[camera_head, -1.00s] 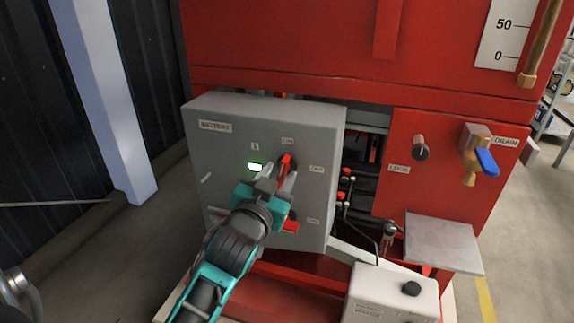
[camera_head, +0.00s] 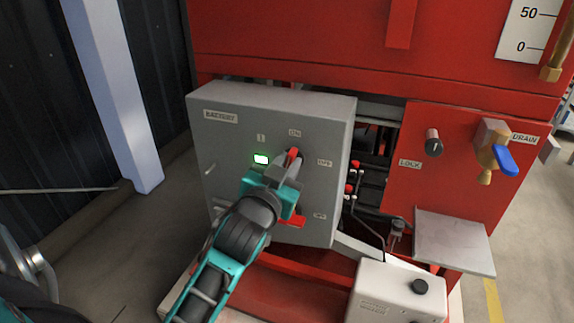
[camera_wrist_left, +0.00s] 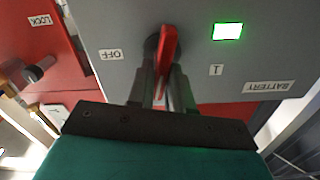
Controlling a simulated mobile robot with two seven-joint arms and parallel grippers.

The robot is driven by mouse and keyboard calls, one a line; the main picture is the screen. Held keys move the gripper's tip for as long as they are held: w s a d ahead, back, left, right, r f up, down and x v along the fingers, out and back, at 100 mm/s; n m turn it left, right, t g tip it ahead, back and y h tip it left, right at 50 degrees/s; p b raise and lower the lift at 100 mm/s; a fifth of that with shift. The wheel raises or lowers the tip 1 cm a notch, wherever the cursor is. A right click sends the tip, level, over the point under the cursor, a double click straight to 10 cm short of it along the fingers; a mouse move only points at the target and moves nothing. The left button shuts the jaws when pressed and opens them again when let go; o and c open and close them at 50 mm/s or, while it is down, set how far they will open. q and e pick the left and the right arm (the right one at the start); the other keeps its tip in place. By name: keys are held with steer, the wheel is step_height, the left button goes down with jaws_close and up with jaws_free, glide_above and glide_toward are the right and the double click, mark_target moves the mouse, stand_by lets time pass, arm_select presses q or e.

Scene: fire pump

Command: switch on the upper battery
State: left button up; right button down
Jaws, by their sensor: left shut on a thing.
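The grey battery box (camera_head: 230,112) fills the middle of the head view, with a lit green indicator (camera_head: 261,159) on its face. The upper red switch handle (camera_head: 293,155) is right of the light, under the ON label (camera_head: 295,132); the OFF label (camera_head: 324,162) is to its right. The handle looks upright, toward ON. My left gripper (camera_head: 283,172) is shut on it. The left wrist view shows the red handle (camera_wrist_left: 169,45) between the fingers (camera_wrist_left: 157,88), whose tips reach the box face. Their grip partly hides the handle. A lower red switch (camera_head: 293,220) is below, partly hidden by my gripper.
Right of the box are cables with red terminals (camera_head: 352,178), a lock knob (camera_head: 433,142) and a blue-handled drain valve (camera_head: 505,160). A grey shelf (camera_head: 454,240) and a pale box (camera_head: 398,290) stand lower right. A pale post (camera_head: 115,90) stands left; floor there is open.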

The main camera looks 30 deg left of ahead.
arm_select(q)
jaws_close()
steer(key=shift+a+r+n+p, duration=0.1)
steer(key=shift+r+n+p, duration=0.1)
steer(key=shift+n+p, duration=0.7)
steer(key=shift+f+n, duration=0.1)
steer(key=shift+n, duration=0.4)
steer(key=o, duration=0.7)
jaws_free()
steer(key=shift+c, duration=0.2)
steer(key=shift+f, duration=0.1)
